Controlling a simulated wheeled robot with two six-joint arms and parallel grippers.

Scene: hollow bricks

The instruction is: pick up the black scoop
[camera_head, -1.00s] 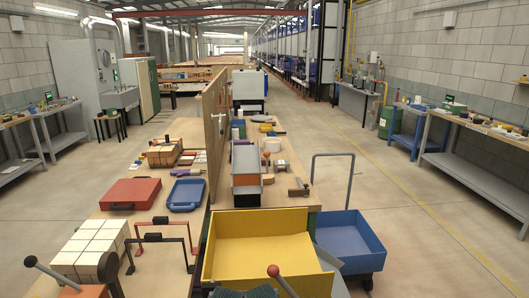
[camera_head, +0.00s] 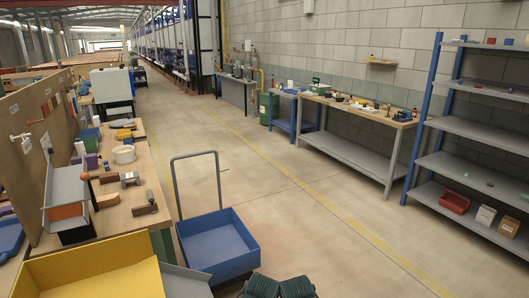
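I cannot pick out a black scoop for certain in the head view. Small dark items on the far workbench (camera_head: 375,116) are too small to name. Neither of my grippers shows in the picture, so I cannot see how they stand or what they hold.
A blue cart (camera_head: 215,245) with an upright handle stands beside the yellow tray (camera_head: 95,272). Blue-posted shelving (camera_head: 490,165) on the right holds a red bin (camera_head: 454,203) and small boxes. A wooden bench (camera_head: 150,205) with tools is at left. The central floor is clear.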

